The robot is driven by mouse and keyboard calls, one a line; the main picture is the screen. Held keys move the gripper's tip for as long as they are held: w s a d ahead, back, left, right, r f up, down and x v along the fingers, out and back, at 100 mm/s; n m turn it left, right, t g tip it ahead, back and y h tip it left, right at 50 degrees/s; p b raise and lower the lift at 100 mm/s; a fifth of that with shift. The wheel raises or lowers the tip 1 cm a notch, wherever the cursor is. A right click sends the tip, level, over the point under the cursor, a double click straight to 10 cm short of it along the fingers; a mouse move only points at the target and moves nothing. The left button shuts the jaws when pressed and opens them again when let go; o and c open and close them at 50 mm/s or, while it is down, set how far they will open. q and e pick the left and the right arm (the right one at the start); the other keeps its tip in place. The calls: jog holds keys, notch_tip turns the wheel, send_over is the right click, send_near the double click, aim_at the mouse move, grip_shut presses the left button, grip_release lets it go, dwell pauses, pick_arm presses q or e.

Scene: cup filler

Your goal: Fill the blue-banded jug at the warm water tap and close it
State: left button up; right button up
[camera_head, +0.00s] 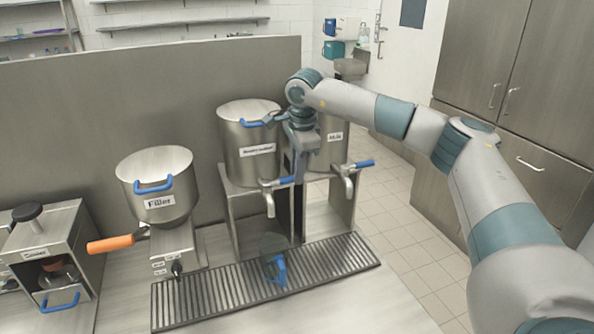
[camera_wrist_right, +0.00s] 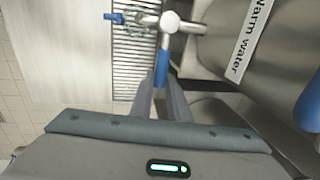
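The warm water tank (camera_head: 248,140) stands in the middle of the counter, with its tap (camera_head: 268,200) at the front. The tap's blue lever (camera_wrist_right: 161,70) lies between the fingers of my right gripper (camera_wrist_right: 161,88), which look closed tightly about it. In the head view the right gripper (camera_head: 298,160) is beside this tank. A clear jug (camera_head: 270,243) with a blue handle (camera_head: 279,271) stands upright on the drip grate below the tap. It also shows in the wrist view (camera_wrist_right: 143,19). Its band, its lid and any water in it cannot be made out. My left gripper is out of view.
The drip grate (camera_head: 205,301) runs along the counter front. A milk tank (camera_head: 330,146) stands at the right, partly behind my arm.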

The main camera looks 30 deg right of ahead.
grip_shut()
jog(key=shift+s, duration=0.1)
jog(key=shift+s+a+m+b, duration=0.3)
jog(key=shift+s+m, duration=0.2)
jog(key=shift+m, duration=0.35)
jog(key=shift+s+a+m+b, duration=0.3)
jog(key=shift+s+m, duration=0.2)
jog(key=shift+m, duration=0.35)
jog(key=shift+h, duration=0.3)
jog(key=shift+s+a+m+g+b, duration=0.15)
jog(key=shift+s+a+m+b, duration=0.25)
jog(key=shift+m, duration=0.45)
jog(key=shift+s+a+m+g+b, duration=0.15)
jog(key=shift+s+a+m, duration=0.35)
jog(key=shift+m, duration=0.35)
jog(key=shift+d, duration=0.1)
